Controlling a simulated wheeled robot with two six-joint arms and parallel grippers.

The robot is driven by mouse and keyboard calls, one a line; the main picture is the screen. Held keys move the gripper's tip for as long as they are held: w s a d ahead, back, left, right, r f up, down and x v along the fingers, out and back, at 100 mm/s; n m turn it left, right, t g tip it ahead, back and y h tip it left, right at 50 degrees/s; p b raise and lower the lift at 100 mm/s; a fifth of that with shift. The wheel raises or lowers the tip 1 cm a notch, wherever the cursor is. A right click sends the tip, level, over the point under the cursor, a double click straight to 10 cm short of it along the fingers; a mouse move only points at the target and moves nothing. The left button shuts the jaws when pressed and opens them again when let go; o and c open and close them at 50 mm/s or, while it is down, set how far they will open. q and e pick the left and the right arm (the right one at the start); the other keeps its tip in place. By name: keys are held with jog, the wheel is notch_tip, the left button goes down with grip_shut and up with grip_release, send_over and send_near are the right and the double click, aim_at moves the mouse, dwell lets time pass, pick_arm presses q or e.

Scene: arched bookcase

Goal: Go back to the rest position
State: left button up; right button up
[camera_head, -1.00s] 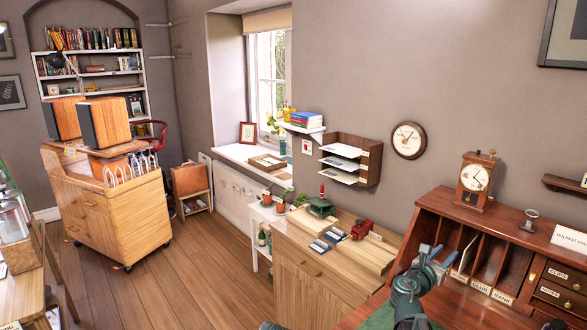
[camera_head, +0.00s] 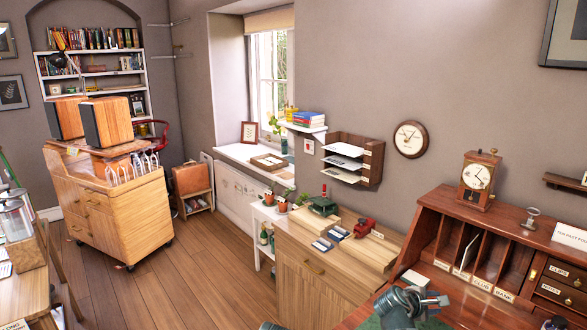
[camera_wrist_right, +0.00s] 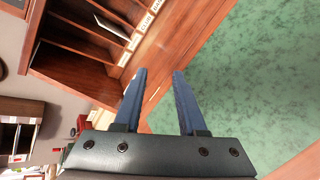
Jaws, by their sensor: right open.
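My right gripper (camera_head: 440,299) is low in front of the wooden desk at the bottom right of the head view. In the right wrist view its two blue fingers (camera_wrist_right: 158,75) stand apart with nothing between them. Beyond the fingers are the desk's wooden edge and the green marbled writing surface (camera_wrist_right: 235,85). My left gripper is not in view; only a small grey part shows at the bottom edge of the head view.
The desk (camera_head: 455,225) has upright slots, labelled drawers and a clock (camera_head: 477,181) on top. A wooden cabinet (camera_head: 305,270) with a red stamp-like object (camera_head: 364,228) stands left of it. Open floor (camera_head: 190,275) lies further left, before a wooden cart (camera_head: 110,210).

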jog(key=s+a+f+m+g+y, duration=0.1)
jog(key=s+a+f+m, duration=0.1)
jog(key=a, duration=0.1)
jog(key=s+a+f+m+g+y, duration=0.1)
jog(key=s+a+f+m+y, duration=0.1)
jog(key=a+f+m, duration=0.1)
jog(key=s+a+f+m+g+y, duration=0.1)
jog(key=s+a+f+m+y, duration=0.1)
jog(key=s+a+f, duration=0.1)
jog(key=shift+a+f+m, duration=0.1)
jog(key=shift+a+m, duration=0.2)
jog(key=shift+a, duration=0.05)
jog(key=s+a+f+m+g+y+b, duration=0.1)
jog(key=s+a+f+b, duration=0.35)
jog(key=a, duration=0.35)
jog(key=s+a+f+g+y+b, duration=0.1)
jog(key=s+a+f+y+b, duration=0.15)
jog(key=s+a+f, duration=0.35)
jog(key=s+a+f+m+g+y+b, duration=0.1)
jog(key=s+a+f+g+b, duration=0.2)
jog(key=a, duration=0.6)
notch_tip(320, 180, up, 19)
jog(key=t+p, duration=0.1)
jog(key=p, duration=1.7)
jog(key=shift+w+d+p, duration=0.15)
jog(key=shift+w+p, duration=0.15)
jog(key=shift+w, duration=0.1)
